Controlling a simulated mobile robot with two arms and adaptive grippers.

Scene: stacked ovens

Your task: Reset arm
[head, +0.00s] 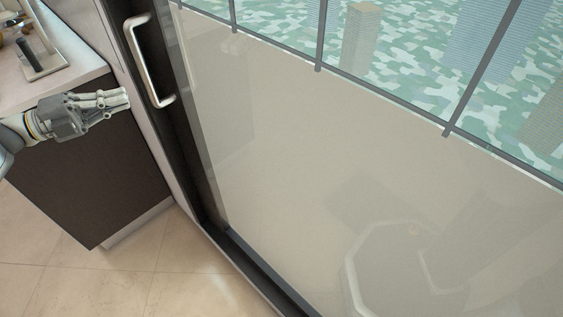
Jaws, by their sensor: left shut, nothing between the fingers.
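My left gripper (122,98) comes in from the left and is shut and empty. Its fingers point right, in front of the dark cabinet and just below the counter's edge. In the picture its tips lie left of a metal door handle (150,62), with a visible gap between them. My right gripper is not in the view.
The handle is on the dark frame of a large glass panel (290,150) that fills the right side. A counter (75,72) with a tray (42,68) and small items stands at upper left, above a dark cabinet (95,185). Tiled floor (120,285) is clear below.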

